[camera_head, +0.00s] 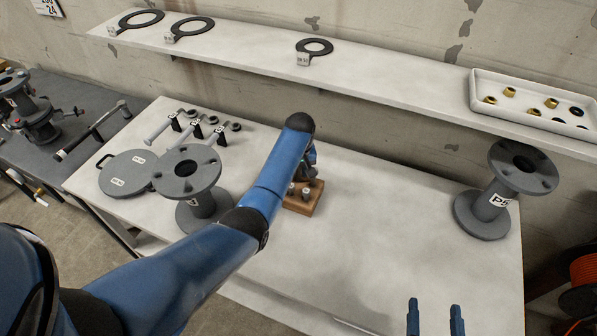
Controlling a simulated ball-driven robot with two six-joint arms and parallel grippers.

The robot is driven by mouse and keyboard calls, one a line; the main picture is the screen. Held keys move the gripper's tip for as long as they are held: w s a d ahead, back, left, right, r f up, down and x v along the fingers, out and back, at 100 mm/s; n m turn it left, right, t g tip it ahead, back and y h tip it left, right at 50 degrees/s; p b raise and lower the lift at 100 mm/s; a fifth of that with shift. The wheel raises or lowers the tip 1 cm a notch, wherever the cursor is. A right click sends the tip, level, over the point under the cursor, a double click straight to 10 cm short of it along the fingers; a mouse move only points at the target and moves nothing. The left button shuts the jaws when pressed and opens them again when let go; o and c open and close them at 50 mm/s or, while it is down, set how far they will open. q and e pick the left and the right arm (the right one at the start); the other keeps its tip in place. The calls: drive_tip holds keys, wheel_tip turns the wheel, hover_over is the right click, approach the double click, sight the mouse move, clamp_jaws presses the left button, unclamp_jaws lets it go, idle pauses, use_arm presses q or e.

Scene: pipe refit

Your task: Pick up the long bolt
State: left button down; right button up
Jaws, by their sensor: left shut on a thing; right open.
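A wooden block (304,207) stands on the white table, with small grey bolts (305,193) upright in it. My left arm reaches across from the left, and my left gripper (309,168) is at the back of the block, mostly hidden by the arm. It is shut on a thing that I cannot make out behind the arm. I cannot tell which bolt is the long one. My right gripper (435,312) is open and empty at the bottom edge, over the front of the table, well apart from the block.
A flanged pipe piece (186,175) and a round grey lid (128,172) are at left, before several labelled parts (190,126). Another flanged pipe (497,199) stands at right. The shelf (240,48) holds black rings and a white tray (560,88). The table's right middle is clear.

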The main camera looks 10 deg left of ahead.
use_arm(q)
wheel_tip(320, 180, up, 12)
drive_tip(key=shift+f+b, duration=0.2)
drive_tip(key=shift+b, duration=0.6)
drive_tip(key=s+a+p, duration=0.3)
drive_tip(key=s+p, duration=0.7)
drive_tip(key=s, duration=0.8)
drive_tip(key=r+p, duration=0.5)
drive_tip(key=shift+w+a+r+p, duration=0.1)
drive_tip(key=shift+w+a+p, duration=0.1)
drive_tip(key=shift+p, duration=0.15)
